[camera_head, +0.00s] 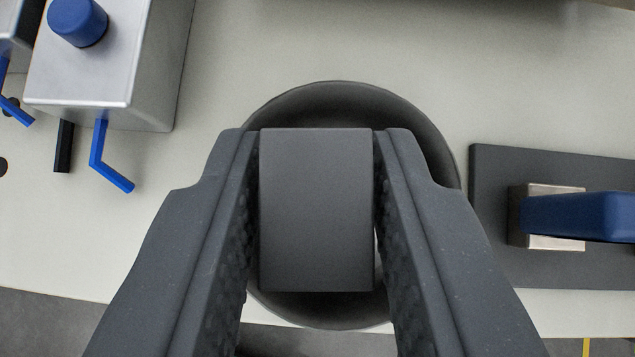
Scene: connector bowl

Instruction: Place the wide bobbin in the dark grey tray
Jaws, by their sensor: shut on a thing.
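My gripper (316,145) reaches up from the bottom of the view. Its two ridged fingers are shut on a plain dark grey piece, which I take to be the wide bobbin (316,220). It shows as an upright rectangle that fills the space between the fingers. Behind it lies a round, dark grey dish (342,98), which I take to be the dark grey tray. The held piece overlaps the middle of the dish in the picture. The gap in height between them cannot be told. The fingers and the piece hide most of the dish's inside.
A metal box (110,60) with a blue knob (78,20) and bent blue lever (106,160) stands at upper left. A dark plate (490,195) with a metal block and blue handle (575,215) lies at right. The pale table (500,60) is clear at upper right.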

